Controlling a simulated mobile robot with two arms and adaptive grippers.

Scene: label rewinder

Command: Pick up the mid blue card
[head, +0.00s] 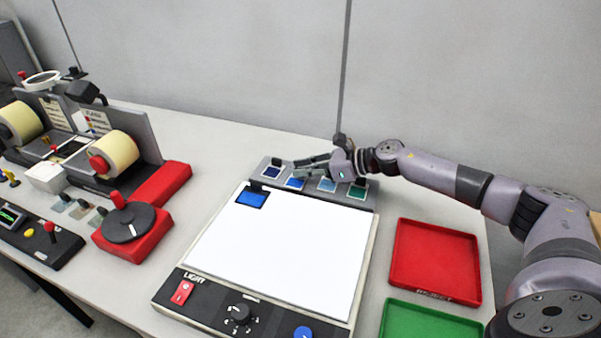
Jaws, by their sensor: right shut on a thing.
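The mid blue card (294,183) is in the dark rack (375,198) at the back edge of the light box, second from the left. My right gripper (299,171) reaches in from the right, over the rack, and is shut on the mid blue card's upper end. Its fingers partly hide the card's top. I cannot tell whether the card is lifted from its slot. My left gripper is not in view.
Rack neighbours are a dark blue card (271,172), a light blue card (327,185) and a teal card (357,191). Another blue card (252,198) lies on the lit panel (280,245). Red tray (436,294) and green tray (430,322) stand right; the rewinder (150,150) stands left.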

